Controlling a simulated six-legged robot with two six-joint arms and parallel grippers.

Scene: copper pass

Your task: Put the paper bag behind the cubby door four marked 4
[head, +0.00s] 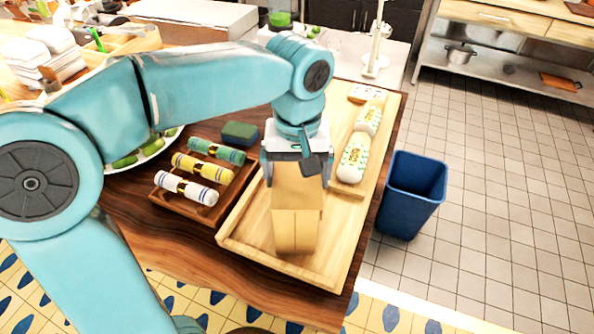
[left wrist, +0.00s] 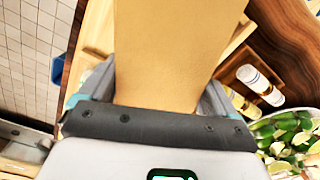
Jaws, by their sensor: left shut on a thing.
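The paper bag (head: 296,215) is a plain tan bag over the light wooden tray (head: 243,226). My left gripper (head: 296,170) is shut on its upper end from above. In the left wrist view the bag (left wrist: 175,50) fills the middle, between the fingers of my left gripper (left wrist: 155,95). I cannot tell whether the bag's lower end touches the tray. No cubby door marked 4 shows in either view. My right gripper is not in view.
Rolled bundles (head: 355,158) lie along the tray's right part. A dark rack (head: 205,212) with banded rolls and a green sponge (head: 240,133) stand left of it. A blue bin (head: 412,195) stands right of the table. Tiled floor at right is open.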

